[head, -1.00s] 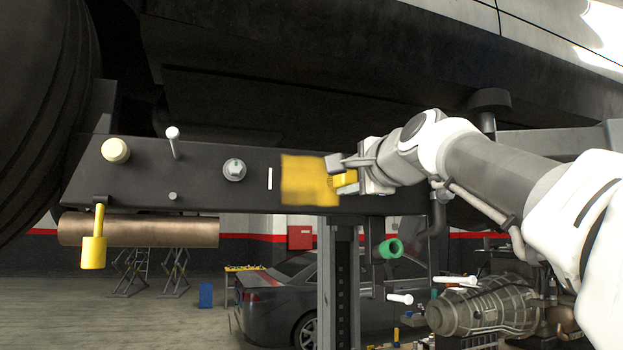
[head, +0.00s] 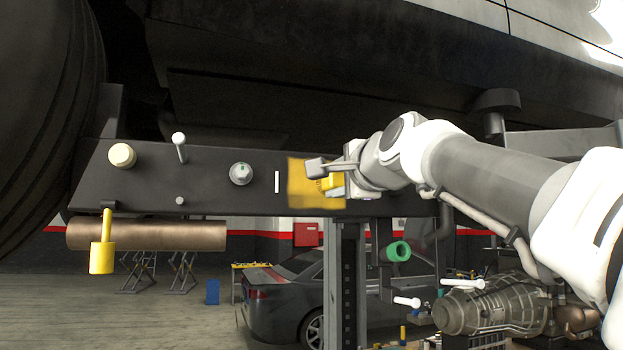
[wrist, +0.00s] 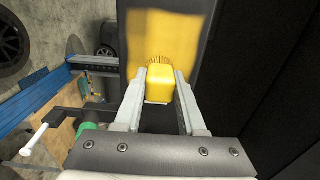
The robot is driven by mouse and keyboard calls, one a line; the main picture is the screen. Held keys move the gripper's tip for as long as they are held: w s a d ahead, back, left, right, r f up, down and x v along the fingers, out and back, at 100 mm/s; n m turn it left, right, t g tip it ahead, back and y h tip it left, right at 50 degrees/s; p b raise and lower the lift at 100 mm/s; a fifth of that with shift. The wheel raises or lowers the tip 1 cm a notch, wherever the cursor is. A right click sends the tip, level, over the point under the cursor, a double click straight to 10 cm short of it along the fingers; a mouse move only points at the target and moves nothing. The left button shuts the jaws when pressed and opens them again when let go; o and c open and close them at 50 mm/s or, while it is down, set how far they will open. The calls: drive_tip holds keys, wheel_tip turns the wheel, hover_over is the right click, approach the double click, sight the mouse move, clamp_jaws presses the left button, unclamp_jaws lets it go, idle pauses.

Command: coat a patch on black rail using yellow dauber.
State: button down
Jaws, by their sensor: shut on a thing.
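The black rail (head: 220,195) runs across the head view under the vehicle. A yellow-orange coated patch (head: 303,184) covers part of its face, right of a short white mark. My gripper (head: 327,178) is in front of the patch's right part and hides some of it. In the wrist view, my gripper (wrist: 158,90) is shut on the yellow dauber (wrist: 159,85), whose bristles point at the patch (wrist: 165,35). The bristles appear at the patch's near edge; I cannot tell whether they touch it. In the head view only a bit of the dauber (head: 331,184) shows.
A bolt (head: 241,173), a cream knob (head: 122,155) and a white-tipped pin (head: 180,145) stick out of the rail. A yellow padlock-like piece (head: 102,257) hangs at left by a brown pipe (head: 160,235). A green cylinder (head: 397,251) is below my arm.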

drive_tip(key=shift+s+a+r+p, duration=0.1)
drive_tip(key=shift+s+a+p, duration=0.2)
drive_tip(key=shift+a+p, duration=0.5)
drive_tip(key=shift+s+a+f+p, duration=0.1)
drive_tip(key=shift+s+a+p, duration=0.25)
drive_tip(key=shift+a, duration=0.85)
drive_tip(key=shift+s+a+r+p, duration=0.1)
drive_tip(key=shift+s+a+p, duration=0.1)
drive_tip(key=shift+a+p, duration=0.65)
drive_tip(key=shift+a, duration=0.4)
drive_tip(key=shift+s+r, duration=0.1)
drive_tip(key=shift+r, duration=0.7)
drive_tip(key=shift+d+f+b, duration=0.1)
drive_tip(key=shift+d+b, duration=0.3)
drive_tip(key=shift+b, duration=0.05)
drive_tip(key=w+d+b, duration=0.3)
drive_tip(key=d, duration=0.6)
